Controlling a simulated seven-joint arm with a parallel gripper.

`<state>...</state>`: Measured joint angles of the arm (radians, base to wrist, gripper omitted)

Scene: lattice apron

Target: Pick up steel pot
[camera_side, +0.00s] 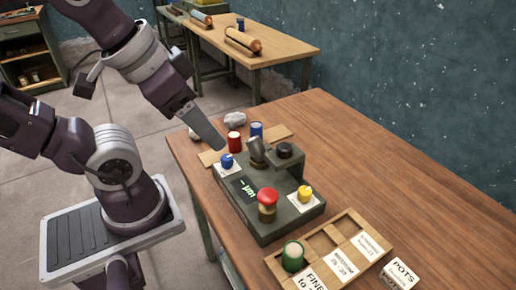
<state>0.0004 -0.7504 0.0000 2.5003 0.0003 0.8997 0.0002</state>
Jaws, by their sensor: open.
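A grey metallic cylinder (256,149), likely the steel pot, stands slightly tilted at the back of the green device (270,222), left of a dark round knob or head. Its base is partly hidden. My gripper (215,140) reaches down from the upper left, its grey finger end just left of the red pot (235,143) and up-left of the metallic cylinder. It appears apart from the cylinder and holds nothing visible. It is open, though the side view hides the gap between the fingers.
A blue pot (256,130) stands behind. A wooden tray (314,238) holds a green pot (292,257). A POTS block (400,275) stands at right.

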